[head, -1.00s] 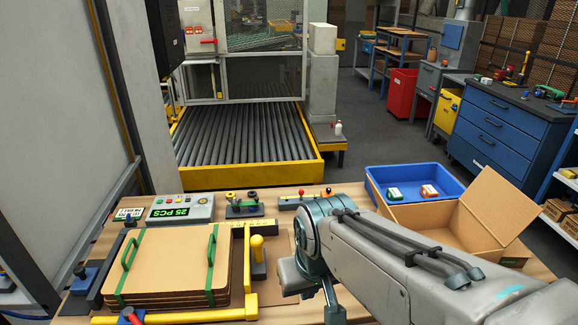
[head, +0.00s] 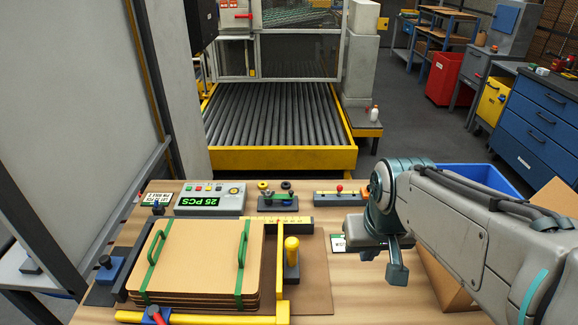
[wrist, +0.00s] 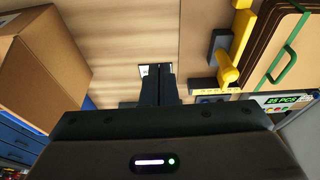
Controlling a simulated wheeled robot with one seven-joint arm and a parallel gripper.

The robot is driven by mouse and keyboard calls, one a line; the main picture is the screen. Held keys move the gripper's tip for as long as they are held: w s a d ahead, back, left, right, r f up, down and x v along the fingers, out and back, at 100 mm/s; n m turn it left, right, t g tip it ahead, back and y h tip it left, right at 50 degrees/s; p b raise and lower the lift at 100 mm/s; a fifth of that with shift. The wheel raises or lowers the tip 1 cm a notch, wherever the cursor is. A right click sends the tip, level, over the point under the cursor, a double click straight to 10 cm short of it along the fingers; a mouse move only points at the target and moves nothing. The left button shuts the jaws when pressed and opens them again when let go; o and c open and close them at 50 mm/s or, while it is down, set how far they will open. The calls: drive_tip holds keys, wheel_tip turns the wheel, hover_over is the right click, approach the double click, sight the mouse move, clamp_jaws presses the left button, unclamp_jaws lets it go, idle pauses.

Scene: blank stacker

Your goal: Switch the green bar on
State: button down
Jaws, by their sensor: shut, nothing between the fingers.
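A green bar (head: 284,197) lies across a small dark grey block at the back of the bench, between the control box and a lever block. It looks level; whether it is on or off I cannot tell. My gripper (wrist: 158,72) is shut and empty. In the wrist view its fingers point down at the wood over a small white card (wrist: 146,69). In the head view my gripper (head: 397,272) hangs at the right of the bench, to the right of and nearer than the green bar, apart from it.
A grey control box (head: 210,199) reads "25 PCS" in green. A block with a red-knobbed lever (head: 340,190) stands right of the bar. Brown blanks (head: 200,255) with green handles sit in a yellow frame beside a yellow knob (head: 292,250). A cardboard box (wrist: 45,70) is near my gripper.

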drive_tip(key=w+a+r+n, duration=0.1)
drive_tip(key=w+a, duration=0.2)
drive_tip(key=w, duration=0.7)
drive_tip(key=w+a+r+n, duration=0.2)
drive_tip(key=w+a, duration=0.1)
drive_tip(key=w, duration=0.6)
drive_tip(key=w+a+f+n+y, duration=0.1)
drive_tip(key=w+a+f, duration=0.2)
drive_tip(key=w, duration=0.6)
drive_tip(key=w+a+f+n+p, duration=0.1)
drive_tip(key=w+a+f, duration=0.2)
drive_tip(key=w, duration=0.6)
drive_tip(key=a, duration=0.2)
drive_tip(key=shift+a+f+t+y, duration=0.2)
drive_tip(key=shift+a+t+y, duration=0.1)
drive_tip(key=shift+a+y, duration=0.1)
drive_tip(key=shift+f, duration=0.1)
drive_tip(key=p+x, duration=0.1)
drive_tip(key=x, duration=0.9)
drive_tip(key=shift+p, duration=0.4)
drive_tip(key=s, duration=0.1)
drive_tip(key=s+d, duration=0.1)
drive_tip(key=shift+s+d, duration=0.25)
drive_tip(key=shift+s, duration=0.05)
drive_tip(key=shift+s+d+f, duration=0.1)
drive_tip(key=shift+s+f, duration=0.1)
drive_tip(key=shift+s+d+p, duration=0.1)
drive_tip(key=shift+s+p, duration=0.2)
